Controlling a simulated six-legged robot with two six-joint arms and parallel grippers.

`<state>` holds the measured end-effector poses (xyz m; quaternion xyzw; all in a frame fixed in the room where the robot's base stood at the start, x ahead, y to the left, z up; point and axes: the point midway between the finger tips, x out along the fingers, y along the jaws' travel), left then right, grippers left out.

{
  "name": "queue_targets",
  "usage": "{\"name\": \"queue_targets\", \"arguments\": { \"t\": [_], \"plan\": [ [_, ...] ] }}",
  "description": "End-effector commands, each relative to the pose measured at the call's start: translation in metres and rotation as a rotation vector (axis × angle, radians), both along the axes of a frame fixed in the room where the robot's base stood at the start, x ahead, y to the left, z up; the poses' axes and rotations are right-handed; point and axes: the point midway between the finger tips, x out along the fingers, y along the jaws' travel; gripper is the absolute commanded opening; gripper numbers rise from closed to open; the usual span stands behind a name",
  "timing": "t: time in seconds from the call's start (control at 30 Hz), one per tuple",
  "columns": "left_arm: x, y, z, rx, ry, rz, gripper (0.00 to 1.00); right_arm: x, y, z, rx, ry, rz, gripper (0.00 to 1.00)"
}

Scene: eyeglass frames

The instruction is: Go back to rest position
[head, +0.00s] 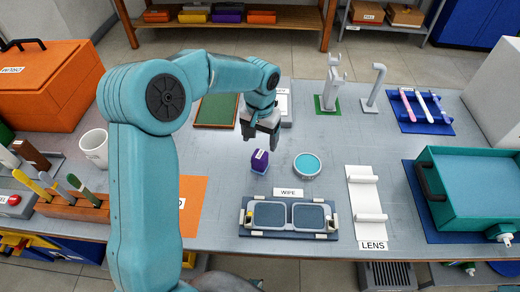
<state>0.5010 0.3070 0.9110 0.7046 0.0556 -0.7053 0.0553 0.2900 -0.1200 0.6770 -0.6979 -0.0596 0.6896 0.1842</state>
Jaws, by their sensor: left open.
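My left gripper (260,136) is open and empty above the middle of the grey worktable (325,150), fingers pointing down. Its teal arm comes in from the lower left and bends over at the top. A small purple bottle or block (259,161) stands just below the gripper, apart from it as far as I can tell. The eyeglass frame part (288,217), with two grey lens areas, lies on a dark blue tray under the WIPE label. My right gripper is not in view.
A round teal-topped dish (307,165) sits right of the purple item. A white LENS holder (367,206), teal bin (473,190) and blue pen tray (422,112) stand to the right. An orange toolbox (40,85) and white mug (94,146) stand left. The back middle is partly clear.

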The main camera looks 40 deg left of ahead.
Motion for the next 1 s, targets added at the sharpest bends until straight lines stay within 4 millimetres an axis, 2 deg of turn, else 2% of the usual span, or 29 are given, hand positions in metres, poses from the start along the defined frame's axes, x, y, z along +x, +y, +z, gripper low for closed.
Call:
{"name": "queue_targets", "arguments": {
  "t": [0.1,0.2,0.77,0.87,1.0],
  "plan": [
    [0.001,0.0,0.015,0.0,-0.002,0.0,0.76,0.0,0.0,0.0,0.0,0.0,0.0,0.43],
    [0.0,0.0,0.021,-0.001,0.0,0.0,0.76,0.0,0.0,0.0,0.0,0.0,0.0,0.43],
    [0.0,0.0,0.024,0.0,0.0,0.0,0.76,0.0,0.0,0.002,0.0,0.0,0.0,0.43],
    [0.0,0.0,0.039,0.0,0.0,0.0,0.76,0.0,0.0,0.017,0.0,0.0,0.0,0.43],
    [0.0,0.0,0.068,0.0,0.0,0.0,0.76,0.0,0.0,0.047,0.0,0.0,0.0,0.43]
  ]
}}
